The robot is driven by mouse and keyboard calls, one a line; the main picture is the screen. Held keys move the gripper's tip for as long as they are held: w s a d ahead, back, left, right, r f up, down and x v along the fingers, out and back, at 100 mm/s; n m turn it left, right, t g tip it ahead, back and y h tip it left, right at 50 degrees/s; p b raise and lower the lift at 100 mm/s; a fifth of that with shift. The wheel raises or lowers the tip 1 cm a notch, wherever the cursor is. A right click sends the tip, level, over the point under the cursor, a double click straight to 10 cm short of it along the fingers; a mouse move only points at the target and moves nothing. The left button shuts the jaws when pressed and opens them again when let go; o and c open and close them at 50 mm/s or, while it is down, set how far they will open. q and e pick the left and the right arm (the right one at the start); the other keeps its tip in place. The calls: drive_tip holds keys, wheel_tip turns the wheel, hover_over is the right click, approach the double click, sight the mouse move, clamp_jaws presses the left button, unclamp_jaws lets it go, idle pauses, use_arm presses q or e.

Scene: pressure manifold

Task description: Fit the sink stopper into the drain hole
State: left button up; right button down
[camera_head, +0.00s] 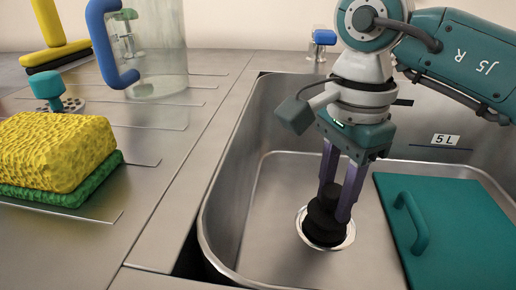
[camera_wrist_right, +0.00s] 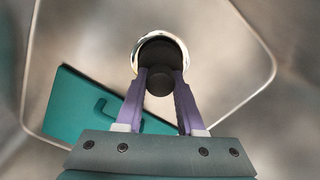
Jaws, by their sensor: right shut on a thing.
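The black sink stopper (camera_head: 322,226) is between the purple fingers of my right gripper (camera_head: 340,196), which is shut on its upper part. In the head view it is over the drain hole (camera_head: 349,236), whose bright metal ring shows around its lower edge. In the right wrist view, the stopper (camera_wrist_right: 160,82) is held between the fingertips (camera_wrist_right: 161,85), and the drain ring (camera_wrist_right: 136,58) shows around it. Whether the stopper is seated or slightly above the hole, I cannot tell. My left gripper is not in view.
The steel sink basin (camera_head: 275,195) surrounds the drain. A teal board with a handle (camera_head: 450,225) lies at the right in the basin.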

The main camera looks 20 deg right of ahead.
wheel_tip(320, 180, down, 2)
drive_tip(key=shift+f, duration=0.15)
drive_tip(key=shift+f+b, duration=0.25)
drive_tip(key=shift+b, duration=0.1)
drive_tip(key=c, duration=0.5)
unclamp_jaws()
drive_tip(key=shift+r, duration=0.1)
